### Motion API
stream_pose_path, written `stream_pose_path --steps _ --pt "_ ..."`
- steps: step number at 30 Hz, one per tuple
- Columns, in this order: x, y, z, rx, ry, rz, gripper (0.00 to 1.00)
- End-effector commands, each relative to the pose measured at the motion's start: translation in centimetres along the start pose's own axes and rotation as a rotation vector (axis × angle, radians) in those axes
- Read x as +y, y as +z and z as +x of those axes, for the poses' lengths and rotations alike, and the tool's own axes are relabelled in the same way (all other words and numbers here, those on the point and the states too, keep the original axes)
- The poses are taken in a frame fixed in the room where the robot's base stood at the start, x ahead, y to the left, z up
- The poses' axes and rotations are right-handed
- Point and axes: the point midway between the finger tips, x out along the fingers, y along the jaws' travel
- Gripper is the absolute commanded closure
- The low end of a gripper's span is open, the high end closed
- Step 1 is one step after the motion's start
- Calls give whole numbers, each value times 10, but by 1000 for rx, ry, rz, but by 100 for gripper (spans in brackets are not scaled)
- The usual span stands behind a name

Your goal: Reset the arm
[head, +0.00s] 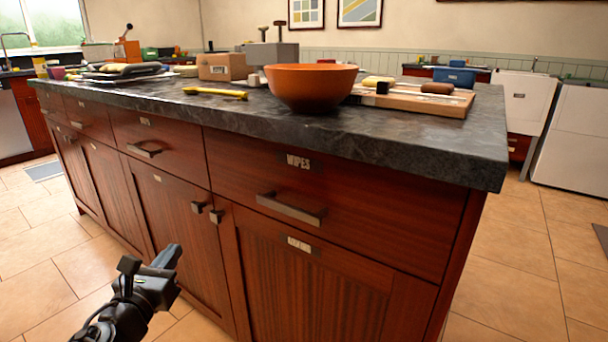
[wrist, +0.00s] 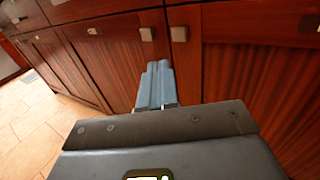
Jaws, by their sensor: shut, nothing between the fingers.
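My gripper (head: 168,256) is at the lower left of the head view, in front of the island's wooden cabinet doors and below the countertop. In the wrist view my gripper (wrist: 155,68) shows its two blue-grey fingers closed together with nothing between them. The fingers point toward the cabinet doors (wrist: 235,60), just under two square knobs (wrist: 148,34). I cannot tell the exact gap between the fingertips and the doors.
The island's dark countertop (head: 420,140) holds an orange bowl (head: 310,88), a cutting board (head: 440,102), a cardboard box (head: 222,67) and a yellow tool (head: 215,93). Drawers, one labelled WIPES (head: 340,215), are shut. Tiled floor (head: 530,270) is clear at right.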

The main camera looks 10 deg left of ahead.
Motion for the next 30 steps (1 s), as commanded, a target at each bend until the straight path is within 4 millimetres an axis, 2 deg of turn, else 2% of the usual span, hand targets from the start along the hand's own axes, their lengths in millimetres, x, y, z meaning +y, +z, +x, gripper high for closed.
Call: stream_pose_path --steps 2,4,8,9,12,18,24,30 --pt "-6 -15 -3 26 4 21 100" --pt "-16 -40 -8 73 11 65 100" --pt "-47 -105 -28 208 22 219 100" --pt "-58 -126 -37 255 23 279 100" --pt "-87 -173 -61 363 11 437 100" --pt "-144 -243 -118 541 -51 776 100" --pt "-203 -281 -180 654 -154 1137 100" --pt "-261 -291 -242 693 -273 1506 100"
